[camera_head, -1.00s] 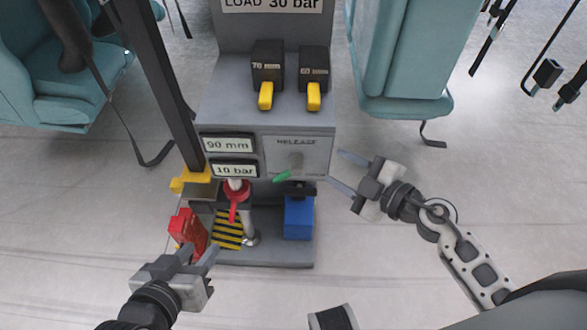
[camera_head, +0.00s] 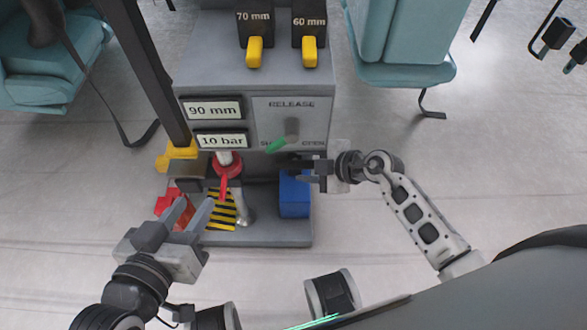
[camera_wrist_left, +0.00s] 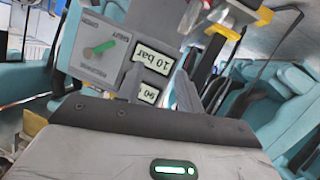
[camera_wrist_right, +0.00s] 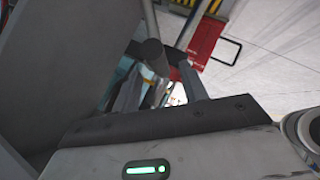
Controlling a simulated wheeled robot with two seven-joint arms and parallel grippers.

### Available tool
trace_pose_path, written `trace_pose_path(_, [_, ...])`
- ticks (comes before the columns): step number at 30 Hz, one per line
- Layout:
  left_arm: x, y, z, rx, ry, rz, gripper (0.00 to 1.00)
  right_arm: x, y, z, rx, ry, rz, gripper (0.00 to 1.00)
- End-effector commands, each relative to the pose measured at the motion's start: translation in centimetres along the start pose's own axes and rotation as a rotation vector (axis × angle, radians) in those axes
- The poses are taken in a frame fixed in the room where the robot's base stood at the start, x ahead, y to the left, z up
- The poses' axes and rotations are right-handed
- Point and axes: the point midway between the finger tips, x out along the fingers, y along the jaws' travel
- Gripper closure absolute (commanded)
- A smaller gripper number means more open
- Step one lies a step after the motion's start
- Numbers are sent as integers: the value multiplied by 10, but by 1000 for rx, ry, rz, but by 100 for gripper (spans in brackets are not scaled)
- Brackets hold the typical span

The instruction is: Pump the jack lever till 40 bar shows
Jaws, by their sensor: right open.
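The grey jack cabinet (camera_head: 225,78) stands ahead, with a pressure display (camera_head: 221,141) reading 10 bar; the display also shows in the left wrist view (camera_wrist_left: 153,58). A blue block (camera_head: 294,195) sits at its lower right. My right gripper (camera_head: 305,175) is open at the cabinet's right side, just above the blue block. In the right wrist view a dark round-ended bar (camera_wrist_right: 151,55), seemingly the jack lever, lies at the open fingers (camera_wrist_right: 163,88); whether they touch is unclear. My left gripper (camera_head: 192,208) is open and empty, near the red block (camera_head: 168,201).
Above the blue block is the release panel with a green-tipped handle (camera_head: 277,145). The other display (camera_head: 213,110) reads 90 mm. Two black blocks with yellow tabs (camera_head: 255,52) stand on top. A red part (camera_head: 228,165) hangs below the displays. Teal seats (camera_head: 400,45) flank the cabinet.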

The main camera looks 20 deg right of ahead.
Motion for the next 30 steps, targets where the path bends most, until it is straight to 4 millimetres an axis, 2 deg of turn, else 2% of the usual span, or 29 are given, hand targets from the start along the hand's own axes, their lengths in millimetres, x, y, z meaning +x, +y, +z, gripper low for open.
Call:
trace_pose_path(1, [1, 1, 2, -3, 20, 7, 64, 13, -2, 2, 0, 2, 2, 57])
trace_pose_path(3, [0, 3, -2, -8, 47, 16, 64, 24, -2, 1, -1, 2, 1, 57])
trace_pose_path(7, [2, 5, -5, -44, 69, 33, 64, 37, -1, 1, -1, 1, 1, 57])
trace_pose_path(19, [2, 7, -10, -65, 83, 45, 64, 44, 0, 0, -1, 0, 0, 57])
trace_pose_path(20, [2, 7, -10, -65, 83, 44, 64, 44, 0, 0, -1, 0, 0, 60])
trace_pose_path(24, [2, 6, -10, -64, 83, 44, 64, 44, 0, 0, -1, 0, 0, 98])
trace_pose_path(30, [0, 7, -17, -53, 81, 38, 64, 42, -2, -2, 1, 0, -2, 100])
